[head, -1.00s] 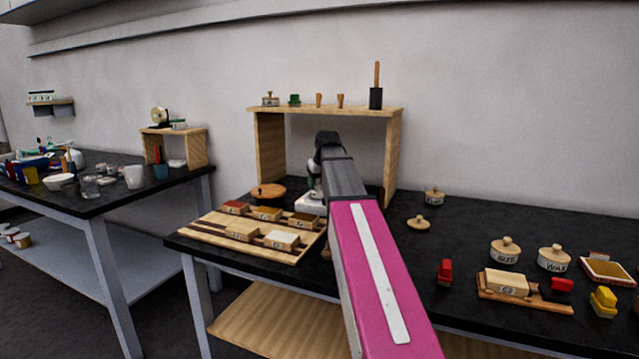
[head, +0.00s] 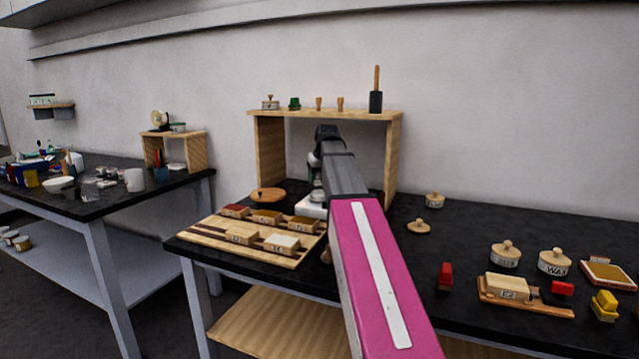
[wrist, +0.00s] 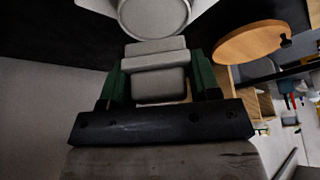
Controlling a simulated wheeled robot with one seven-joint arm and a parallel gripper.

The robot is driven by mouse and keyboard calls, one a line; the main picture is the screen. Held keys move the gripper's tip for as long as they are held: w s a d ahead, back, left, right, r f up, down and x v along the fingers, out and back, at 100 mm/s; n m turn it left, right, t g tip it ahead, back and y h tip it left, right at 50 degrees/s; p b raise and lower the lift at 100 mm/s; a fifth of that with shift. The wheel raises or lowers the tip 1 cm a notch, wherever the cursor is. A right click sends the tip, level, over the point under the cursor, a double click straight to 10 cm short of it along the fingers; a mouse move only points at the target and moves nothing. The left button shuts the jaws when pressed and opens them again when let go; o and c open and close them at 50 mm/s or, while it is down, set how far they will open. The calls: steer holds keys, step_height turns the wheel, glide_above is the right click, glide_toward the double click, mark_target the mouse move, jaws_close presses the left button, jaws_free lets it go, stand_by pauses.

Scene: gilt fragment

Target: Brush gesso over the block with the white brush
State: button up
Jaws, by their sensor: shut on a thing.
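My gripper (wrist: 158,82) is shut on a pale, stepped, block-shaped piece that looks like the white brush (wrist: 155,58), held between its green fingers. In the head view my gripper (head: 316,172) is mostly hidden behind my arm, in front of the wooden shelf's opening. A pale wooden block (head: 507,287) with a marked front sits in a wooden holder (head: 555,305) at the right of the table, far from my gripper. Lidded pots marked SIZE (head: 505,256) and WAX (head: 554,262) stand behind it. I cannot make out a gesso label.
A white device with a round top (wrist: 155,14) is just beyond the held piece. A round wooden lid (head: 268,194) lies left of my gripper. A board (head: 210,236) carries several small blocks. The wooden shelf (head: 394,165) stands behind. Red (head: 445,276) and yellow (head: 604,306) brushes stand right.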

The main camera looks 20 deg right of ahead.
steer(key=shift+r, duration=1.85)
